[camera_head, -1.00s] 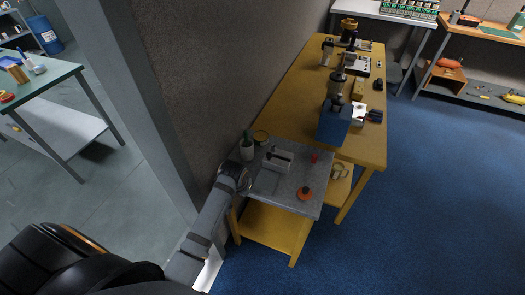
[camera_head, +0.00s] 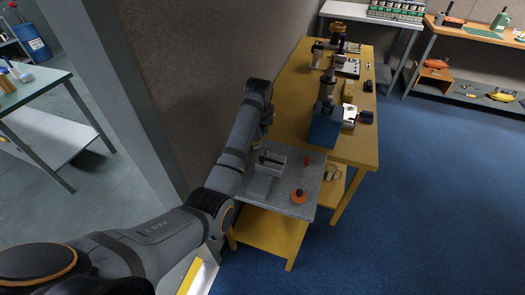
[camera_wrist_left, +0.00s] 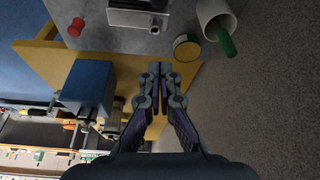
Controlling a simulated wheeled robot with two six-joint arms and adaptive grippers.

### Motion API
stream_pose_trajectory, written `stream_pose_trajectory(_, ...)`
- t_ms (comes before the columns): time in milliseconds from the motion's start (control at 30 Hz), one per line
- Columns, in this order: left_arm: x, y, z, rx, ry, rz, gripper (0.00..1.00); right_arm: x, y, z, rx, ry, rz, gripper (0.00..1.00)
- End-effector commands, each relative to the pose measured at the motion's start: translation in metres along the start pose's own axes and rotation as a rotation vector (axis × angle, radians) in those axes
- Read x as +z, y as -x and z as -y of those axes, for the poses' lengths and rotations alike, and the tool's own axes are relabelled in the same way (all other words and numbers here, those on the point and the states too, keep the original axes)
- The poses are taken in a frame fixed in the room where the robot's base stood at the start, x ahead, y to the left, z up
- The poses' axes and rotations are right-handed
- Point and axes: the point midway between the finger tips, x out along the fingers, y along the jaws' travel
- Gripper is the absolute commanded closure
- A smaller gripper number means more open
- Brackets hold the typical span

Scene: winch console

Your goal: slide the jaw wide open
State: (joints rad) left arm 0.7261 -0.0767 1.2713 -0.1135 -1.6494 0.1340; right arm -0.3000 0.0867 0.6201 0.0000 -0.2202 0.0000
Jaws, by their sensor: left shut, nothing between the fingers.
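A small grey vise-like block with a jaw and a dark handle (camera_head: 272,163) sits on the grey tabletop (camera_head: 310,180) of the small yellow stand. It shows at the top edge of the left wrist view (camera_wrist_left: 138,14), partly cut off. My left gripper (camera_wrist_left: 160,70) is shut and empty, and in that view its tips are apart from the vise, below it in the picture. In the head view my left wrist hangs beside the wall, near the back left corner of the grey top; its fingers are hard to make out there. My right gripper is not in view.
An orange round item (camera_head: 298,196) and a small red knob (camera_head: 306,160) are on the grey top. A pale cup with a green handle (camera_wrist_left: 216,18) and a round tin (camera_wrist_left: 187,47) stand near the wall. A blue box (camera_head: 325,128) is on the yellow bench (camera_head: 352,150).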

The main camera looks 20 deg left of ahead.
Motion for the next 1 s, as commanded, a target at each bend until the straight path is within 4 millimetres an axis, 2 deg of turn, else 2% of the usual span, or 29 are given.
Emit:
stream_pose_trajectory(233,0.001,-0.045,0.001,-0.001,-0.001,0.005,1.0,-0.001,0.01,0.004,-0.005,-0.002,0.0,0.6)
stream_pose_trajectory(533,0.001,-0.096,0.001,-0.001,0.0,0.003,1.0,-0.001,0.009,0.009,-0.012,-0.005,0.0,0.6)
stream_pose_trajectory(600,0.011,-0.088,0.0,0.0,0.0,0.003,1.0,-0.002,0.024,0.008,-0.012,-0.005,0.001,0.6)
stream_pose_trajectory(700,0.024,-0.086,0.0,0.001,0.0,0.004,1.0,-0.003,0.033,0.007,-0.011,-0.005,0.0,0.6)
stream_pose_trajectory(833,0.036,-0.085,0.0,0.001,0.0,0.003,1.0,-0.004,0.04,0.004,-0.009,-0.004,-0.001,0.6)
stream_pose_trajectory(1000,0.041,-0.086,0.0,0.0,0.0,0.001,1.0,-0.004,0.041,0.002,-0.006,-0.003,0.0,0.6)
